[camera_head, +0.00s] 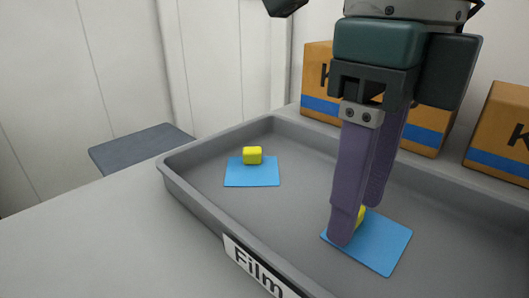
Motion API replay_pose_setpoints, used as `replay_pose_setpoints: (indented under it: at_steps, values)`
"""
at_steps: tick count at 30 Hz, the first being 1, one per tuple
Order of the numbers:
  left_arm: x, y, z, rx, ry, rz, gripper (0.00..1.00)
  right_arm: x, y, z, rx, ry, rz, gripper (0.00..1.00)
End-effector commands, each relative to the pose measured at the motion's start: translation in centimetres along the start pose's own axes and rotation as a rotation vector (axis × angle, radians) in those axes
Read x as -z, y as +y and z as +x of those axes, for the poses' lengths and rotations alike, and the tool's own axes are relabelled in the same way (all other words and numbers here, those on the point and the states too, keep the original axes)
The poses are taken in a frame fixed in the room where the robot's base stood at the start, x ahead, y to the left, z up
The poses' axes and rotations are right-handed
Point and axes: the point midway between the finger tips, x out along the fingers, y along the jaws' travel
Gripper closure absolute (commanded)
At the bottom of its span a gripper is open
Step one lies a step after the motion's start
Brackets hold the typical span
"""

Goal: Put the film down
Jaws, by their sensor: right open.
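A grey tray (296,160) with a "Film" label (256,270) on its near wall stands on the table. One small yellow film block (252,155) rests on a blue square (253,176) at the tray's left end. A second yellow film block (361,214) is at another blue square (378,246), further right, and is mostly hidden by my finger. My right gripper (358,217) points down into the tray, its purple fingers open on either side of this block. Whether they touch it I cannot tell. My left gripper is not in view.
Cardboard boxes with blue bands (318,78) stand behind the tray, with another box (501,135) at the right. The pale table (110,245) is clear at the front left. A grey flat surface (140,148) lies beyond it.

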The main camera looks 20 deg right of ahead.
Motion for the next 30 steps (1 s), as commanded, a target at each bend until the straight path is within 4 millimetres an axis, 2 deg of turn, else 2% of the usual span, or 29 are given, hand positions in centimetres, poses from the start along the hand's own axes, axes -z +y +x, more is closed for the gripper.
replay_pose_setpoints:
  at_steps: [1,9,15,21,30]
  values:
    - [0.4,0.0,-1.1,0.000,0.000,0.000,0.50,0.0,0.0,-1.1,0.001,-0.001,0.001,0.45]
    - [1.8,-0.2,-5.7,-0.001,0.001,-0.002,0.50,0.0,0.0,-7.8,0.002,-0.001,0.001,0.45]
    - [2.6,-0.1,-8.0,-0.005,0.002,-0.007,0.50,-0.1,0.0,-11.3,0.002,-0.002,0.002,0.45]
    - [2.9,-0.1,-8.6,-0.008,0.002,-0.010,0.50,0.0,0.0,-12.5,0.002,0.000,0.002,0.45]
    - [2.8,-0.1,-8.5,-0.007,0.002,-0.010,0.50,0.0,0.0,-12.4,0.002,0.000,0.001,0.45]
